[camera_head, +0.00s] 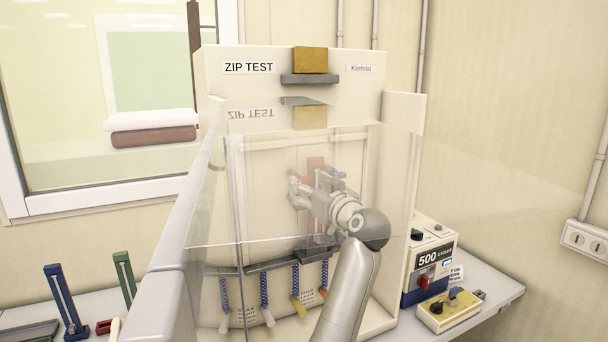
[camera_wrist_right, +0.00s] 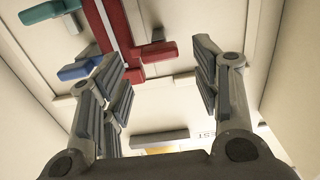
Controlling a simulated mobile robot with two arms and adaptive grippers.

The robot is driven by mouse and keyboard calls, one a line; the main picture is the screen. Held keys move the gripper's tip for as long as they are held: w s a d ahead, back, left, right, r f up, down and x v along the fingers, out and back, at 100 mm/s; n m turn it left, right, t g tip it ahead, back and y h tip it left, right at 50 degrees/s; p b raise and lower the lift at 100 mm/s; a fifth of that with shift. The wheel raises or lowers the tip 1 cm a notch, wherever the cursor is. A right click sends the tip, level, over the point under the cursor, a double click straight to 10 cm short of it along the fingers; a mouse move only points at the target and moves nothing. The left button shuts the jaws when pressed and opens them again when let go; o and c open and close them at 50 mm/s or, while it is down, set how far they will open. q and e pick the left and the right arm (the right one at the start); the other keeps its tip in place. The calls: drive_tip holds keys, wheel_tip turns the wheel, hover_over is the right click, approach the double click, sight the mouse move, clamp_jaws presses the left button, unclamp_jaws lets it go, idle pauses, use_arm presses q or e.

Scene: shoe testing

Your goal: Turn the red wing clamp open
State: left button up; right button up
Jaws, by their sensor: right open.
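The red wing clamp (camera_wrist_right: 157,52) shows in the wrist view as a short red wing beside a long red bar (camera_wrist_right: 116,25). In the head view a red upright part (camera_head: 316,163) shows behind the clear cover, partly hidden by my gripper. My right gripper (camera_wrist_right: 160,78) is open, with its fingers apart to the left and right. The red wing lies between the fingertips in the picture; I cannot tell whether they touch it. In the head view my right gripper (camera_head: 318,187) is inside the ZIP TEST cabinet (camera_head: 405,130). My left gripper is not in view.
Clear panels (camera_head: 225,215) front the cabinet. A control box (camera_head: 430,262) stands right of the cabinet.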

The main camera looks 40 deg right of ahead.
drive_tip(key=p+x, duration=0.1)
drive_tip(key=x, duration=0.2)
drive_tip(key=shift+w, duration=0.3)
drive_tip(key=shift+w+d+f, duration=0.1)
drive_tip(key=shift+c, duration=0.2)
drive_tip(key=c, duration=0.5)
use_arm(q)
drive_tip(key=shift+w+r, duration=0.85)
drive_tip(key=shift+w, duration=0.3)
use_arm(e)
drive_tip(key=c, duration=0.5)
